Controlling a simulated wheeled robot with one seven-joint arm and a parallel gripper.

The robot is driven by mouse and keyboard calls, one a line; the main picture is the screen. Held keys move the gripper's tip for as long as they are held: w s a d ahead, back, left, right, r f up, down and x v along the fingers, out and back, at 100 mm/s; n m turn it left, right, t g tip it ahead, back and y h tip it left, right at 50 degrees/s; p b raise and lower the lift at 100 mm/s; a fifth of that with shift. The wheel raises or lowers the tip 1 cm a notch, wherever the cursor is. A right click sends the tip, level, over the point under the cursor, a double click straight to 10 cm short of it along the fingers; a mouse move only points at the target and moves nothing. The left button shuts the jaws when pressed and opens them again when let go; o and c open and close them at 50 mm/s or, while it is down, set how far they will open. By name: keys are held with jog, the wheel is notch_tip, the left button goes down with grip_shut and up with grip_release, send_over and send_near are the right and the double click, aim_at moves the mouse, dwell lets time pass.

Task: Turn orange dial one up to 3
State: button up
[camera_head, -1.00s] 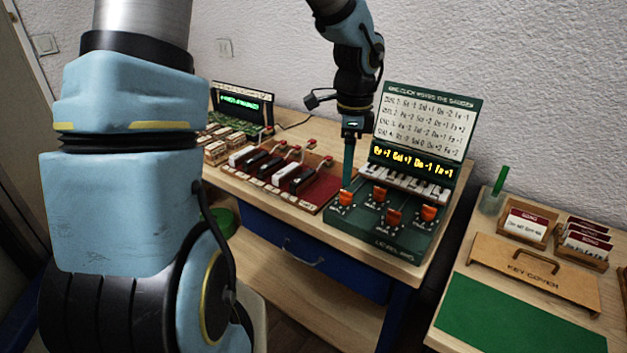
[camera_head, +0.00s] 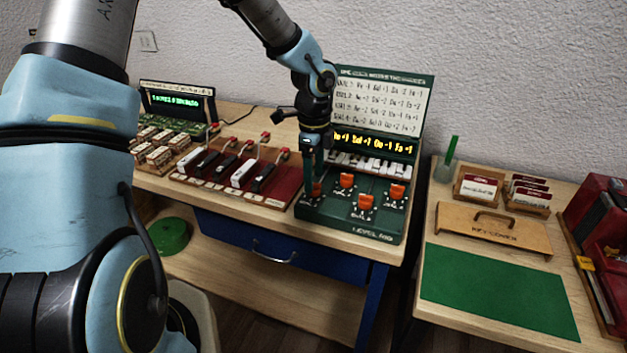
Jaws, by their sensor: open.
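The green dial box (camera_head: 345,228) stands on the wooden desk and carries several orange dials. The leftmost orange dial (camera_head: 314,188) is partly hidden behind my gripper (camera_head: 310,186). My gripper points down, with its fingers at this dial. The fingers are open, but I cannot tell whether they touch the dial. The other orange dials are the upper middle one (camera_head: 346,180), the lower middle one (camera_head: 365,202) and the right one (camera_head: 397,192). The pointer settings are too small to read. A lit yellow display (camera_head: 374,143) shows notes with numbers.
Small piano keys (camera_head: 385,168) lie behind the dials under an upright panel (camera_head: 381,105). A red board with black and white keys (camera_head: 228,172) is close on the left. A side table at right holds a key cover (camera_head: 494,229) and card boxes (camera_head: 478,189).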

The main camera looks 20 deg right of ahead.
jog(key=shift+f, duration=1.3)
jog(key=shift+c, duration=0.2)
grip_shut()
